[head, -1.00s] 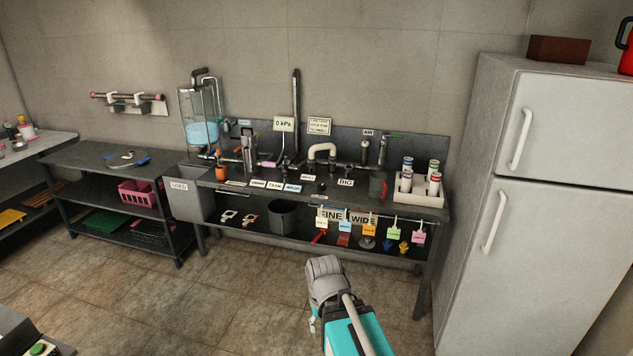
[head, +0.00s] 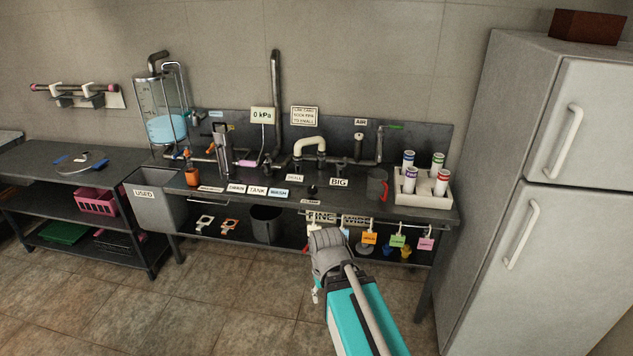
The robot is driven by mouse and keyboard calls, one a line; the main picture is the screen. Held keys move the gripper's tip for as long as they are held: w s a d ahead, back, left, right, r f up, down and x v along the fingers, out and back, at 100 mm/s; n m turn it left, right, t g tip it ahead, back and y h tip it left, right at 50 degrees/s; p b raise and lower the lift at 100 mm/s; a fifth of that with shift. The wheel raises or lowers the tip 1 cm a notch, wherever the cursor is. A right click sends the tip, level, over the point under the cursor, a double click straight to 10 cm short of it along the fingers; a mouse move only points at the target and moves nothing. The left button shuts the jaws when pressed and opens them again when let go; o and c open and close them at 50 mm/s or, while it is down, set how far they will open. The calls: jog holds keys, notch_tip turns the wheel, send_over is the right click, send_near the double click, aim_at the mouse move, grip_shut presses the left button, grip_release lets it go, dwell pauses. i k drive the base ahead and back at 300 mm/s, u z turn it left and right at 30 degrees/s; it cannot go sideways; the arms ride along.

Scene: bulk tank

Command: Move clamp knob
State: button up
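A small black knob (head: 312,189) stands on the front part of the grey bench (head: 420,213), between the labels reading SMALL and BIG. A small label sits just below it on the bench edge, too small to read surely; I take this knob for the clamp knob. My arm reaches up from the lower right, in front of the bench. The end of my gripper (head: 316,292) shows only as a small pale part below the grey wrist, well below and in front of the knob. Its fingers are mostly hidden, and nothing is seen in it.
A fridge (head: 560,130) stands at right. The floor before the bench is clear.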

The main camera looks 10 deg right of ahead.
aim_at(311, 190)
jog(key=z, duration=0.1)
jog(key=i, duration=1.15)
jog(key=z, duration=0.1)
